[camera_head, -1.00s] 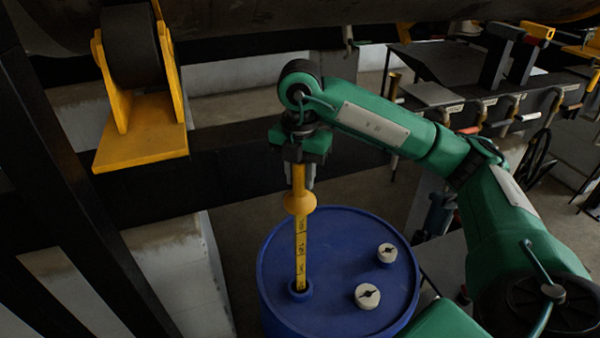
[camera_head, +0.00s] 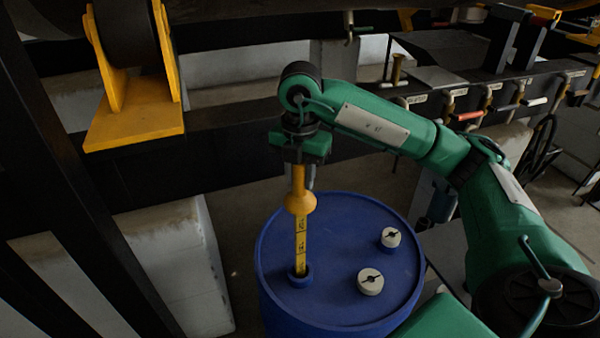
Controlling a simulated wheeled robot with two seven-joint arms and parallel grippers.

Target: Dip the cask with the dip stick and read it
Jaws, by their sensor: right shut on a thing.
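The blue cask (camera_head: 335,308) stands upright on the floor in the lower middle, its round top showing. The yellow dip stick (camera_head: 301,241), with dark marks and a wider collar, stands nearly upright in the open bung hole (camera_head: 300,276) at the left of the top. Its lower end is hidden inside the cask. My right gripper (camera_head: 299,178) is shut on the stick's upper part, above the collar and well above the cask top. The marks are too small to read. My left gripper is not in view.
Two pale caps, one nearer (camera_head: 370,282) and one farther (camera_head: 390,237), sit on the cask top right of the stick. A yellow bracket (camera_head: 135,125) and black beams stand at left. A dark rack with several valve handles (camera_head: 490,97) is behind at right.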

